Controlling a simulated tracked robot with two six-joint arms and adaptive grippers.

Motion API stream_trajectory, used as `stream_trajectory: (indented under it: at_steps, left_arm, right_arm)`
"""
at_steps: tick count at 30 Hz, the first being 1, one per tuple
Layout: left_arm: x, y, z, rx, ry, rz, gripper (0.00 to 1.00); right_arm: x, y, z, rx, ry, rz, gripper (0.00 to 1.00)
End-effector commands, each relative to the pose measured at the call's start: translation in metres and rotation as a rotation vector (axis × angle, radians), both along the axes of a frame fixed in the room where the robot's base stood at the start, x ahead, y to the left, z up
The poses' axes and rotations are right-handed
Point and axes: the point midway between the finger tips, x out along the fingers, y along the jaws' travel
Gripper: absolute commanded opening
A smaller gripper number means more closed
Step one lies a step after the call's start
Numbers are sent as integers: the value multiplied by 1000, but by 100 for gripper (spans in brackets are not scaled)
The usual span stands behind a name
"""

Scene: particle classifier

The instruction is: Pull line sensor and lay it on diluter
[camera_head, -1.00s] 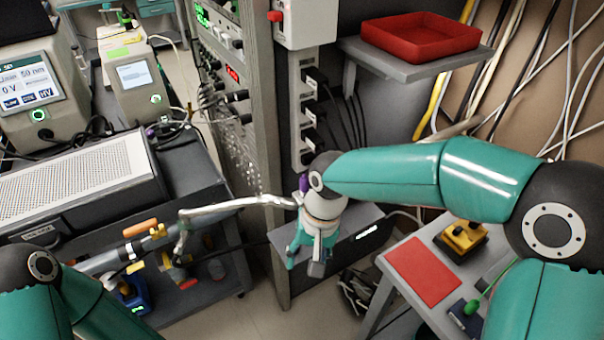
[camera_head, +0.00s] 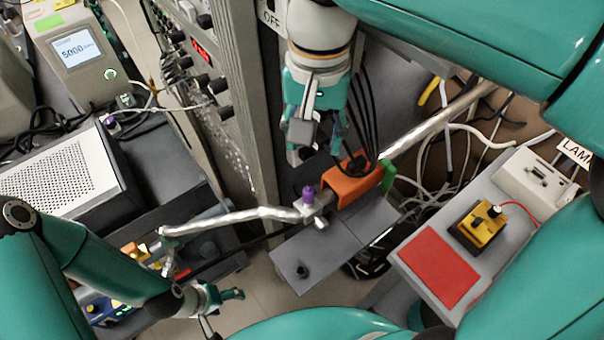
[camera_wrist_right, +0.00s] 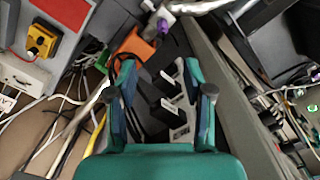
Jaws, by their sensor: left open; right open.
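My right gripper (camera_head: 318,148) hangs open and empty above an orange block with a green end (camera_head: 358,180), which sits beside a silver line with a purple fitting (camera_head: 308,196). I cannot tell for sure whether the orange block is the line sensor. Below it is a grey box (camera_head: 312,262) with a black knob; no label shows which thing is the diluter. My left gripper (camera_head: 222,298) is open at the lower left, apart from the line.
A side table holds a red pad (camera_head: 438,266), a yellow-and-black device (camera_head: 480,226) and a white box (camera_head: 532,185). Black cables run behind the orange block. An instrument rack (camera_head: 215,100) stands to the left. A perforated white-topped unit (camera_head: 55,180) is at far left.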

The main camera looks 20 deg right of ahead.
Motion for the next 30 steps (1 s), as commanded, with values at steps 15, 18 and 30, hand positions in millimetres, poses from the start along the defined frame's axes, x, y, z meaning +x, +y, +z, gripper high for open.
stream_trajectory:
  at_steps: [15, 18, 30]
  left_arm:
    - [0, 0, -8, 0, 0, 0, 72]
    - [0, 0, -8, 0, 0, 0, 72]
    - [0, 0, -1, 0, 0, 0, 72]
  right_arm:
    - [-1, 1, -93, -5, 6, 2, 51]
    - [0, 1, -106, -4, 4, 2, 51]
    - [3, 4, -140, -5, 7, 5, 51]
